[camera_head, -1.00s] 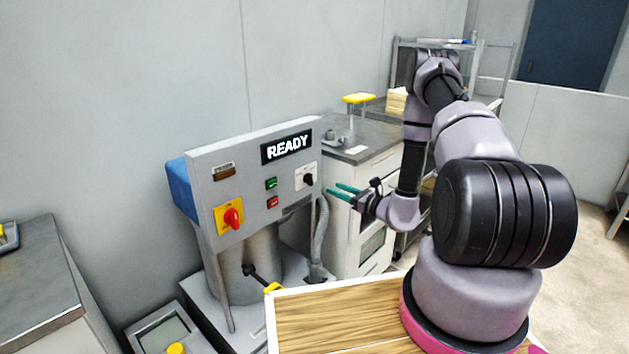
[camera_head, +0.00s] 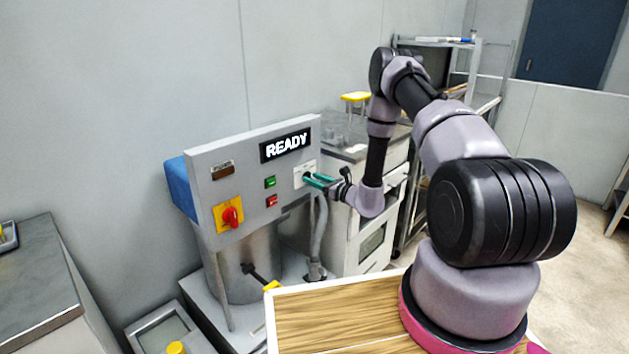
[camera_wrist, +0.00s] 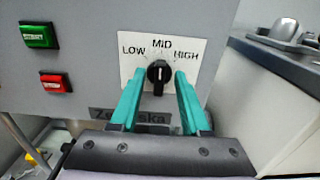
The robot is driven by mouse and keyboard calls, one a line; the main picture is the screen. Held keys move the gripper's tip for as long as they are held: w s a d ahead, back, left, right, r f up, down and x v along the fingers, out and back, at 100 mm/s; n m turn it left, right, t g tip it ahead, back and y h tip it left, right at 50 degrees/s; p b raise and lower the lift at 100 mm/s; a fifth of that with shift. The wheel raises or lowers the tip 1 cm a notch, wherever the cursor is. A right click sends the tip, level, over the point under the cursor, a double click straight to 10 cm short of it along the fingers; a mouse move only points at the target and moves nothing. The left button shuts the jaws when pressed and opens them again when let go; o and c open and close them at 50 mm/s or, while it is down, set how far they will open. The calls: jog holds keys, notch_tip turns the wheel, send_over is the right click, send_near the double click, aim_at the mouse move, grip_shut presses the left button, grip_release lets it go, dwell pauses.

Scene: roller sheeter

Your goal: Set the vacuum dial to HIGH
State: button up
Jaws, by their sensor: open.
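The vacuum dial is a black knob (camera_wrist: 159,76) on a white plate marked LOW, MID and HIGH. Its grip bar stands about upright in the wrist view, in line with MID. My gripper (camera_wrist: 159,84) is open, its teal fingers on either side of the knob. I cannot tell whether either finger touches it. In the head view my gripper (camera_head: 307,179) reaches the panel from the right and hides most of the knob. The dial's plate (camera_head: 304,168) shows just above the fingers.
The grey panel (camera_head: 240,168) carries a READY display (camera_head: 286,146), a green button (camera_head: 270,182), a red button (camera_head: 272,201) and a red rotary switch (camera_head: 231,216) on yellow. A grey hose (camera_head: 320,235) hangs below my gripper. A white cabinet (camera_head: 362,235) stands to the right.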

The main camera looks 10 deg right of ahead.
grip_shut()
jog(key=m, duration=0.8)
jog(key=shift+d+f+m, duration=0.15)
jog(key=shift+m, duration=0.25)
dwell(0.6)
grip_release()
